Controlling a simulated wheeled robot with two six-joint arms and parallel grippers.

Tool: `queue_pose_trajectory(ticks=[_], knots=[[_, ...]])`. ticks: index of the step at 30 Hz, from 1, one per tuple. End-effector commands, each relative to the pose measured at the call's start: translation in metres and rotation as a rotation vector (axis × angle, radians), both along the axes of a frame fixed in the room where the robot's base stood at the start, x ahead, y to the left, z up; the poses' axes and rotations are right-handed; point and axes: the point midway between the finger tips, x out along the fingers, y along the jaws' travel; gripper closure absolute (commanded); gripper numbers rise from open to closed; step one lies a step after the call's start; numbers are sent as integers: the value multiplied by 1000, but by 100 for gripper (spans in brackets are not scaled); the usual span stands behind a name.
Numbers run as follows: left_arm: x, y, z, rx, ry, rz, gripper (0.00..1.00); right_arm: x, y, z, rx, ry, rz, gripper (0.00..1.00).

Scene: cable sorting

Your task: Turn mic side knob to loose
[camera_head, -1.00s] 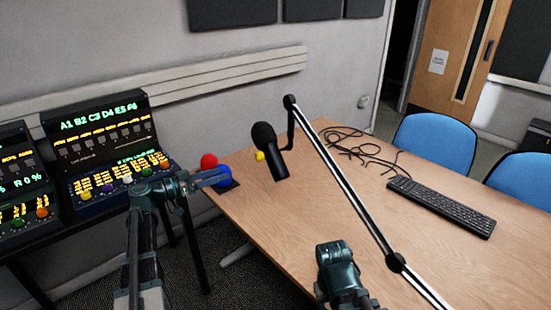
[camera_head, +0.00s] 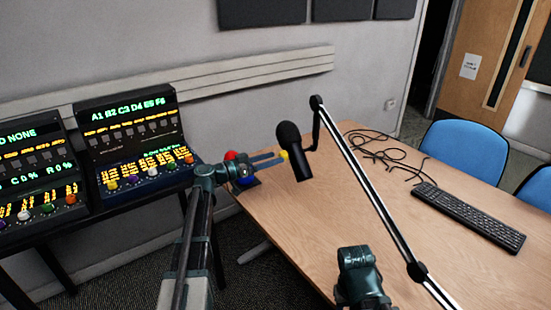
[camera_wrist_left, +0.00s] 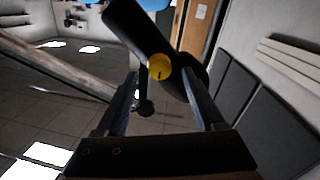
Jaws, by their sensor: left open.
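The black microphone (camera_head: 293,150) hangs from the end of a boom arm above the table. Its yellow side knob (camera_head: 283,155) faces my left gripper (camera_head: 268,160). In the left wrist view the knob (camera_wrist_left: 160,67) shows as a yellow disc with a dark mark, on the side of the microphone body (camera_wrist_left: 137,30). My left gripper is open, its fingers (camera_wrist_left: 168,100) pointing at the knob, which appears between them near the tips. I cannot tell whether the fingers touch it. My right arm (camera_head: 360,275) shows at the bottom; its fingers are not visible.
The boom arm (camera_head: 365,180) crosses the wooden table (camera_head: 320,220). A keyboard (camera_head: 468,215) and loose cables (camera_head: 375,150) lie on it. Red (camera_head: 231,156) and blue (camera_head: 246,181) round objects sit at its left corner, behind my left gripper. Control panels (camera_head: 135,145) stand at left.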

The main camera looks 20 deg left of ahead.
Motion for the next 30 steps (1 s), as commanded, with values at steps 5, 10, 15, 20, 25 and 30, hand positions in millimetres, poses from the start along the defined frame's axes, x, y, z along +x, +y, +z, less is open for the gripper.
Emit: queue_pose_trajectory(ticks=[5, 10, 15, 20, 25, 30], knots=[[11, -10, 0, 0, 0, 0, 30, 0, 0, 0, 0, 0, 0, 50], [13, -13, 0, 0, 0, 0, 30, 0, 0, 0, 0, 0, 0, 50], [13, -13, 0, 0, 0, 0, 30, 0, 0, 0, 0, 0, 0, 50], [13, -13, 0, 0, 0, 0, 53, 0, 0, 0, 0, 0, 0, 50], [13, -13, 0, 0, 0, 0, 84, 0, 0, 0, 0, 0, 0, 50], [13, -13, 0, 0, 0, 0, 100, 0, 0, 0, 0, 0, 0, 50]])
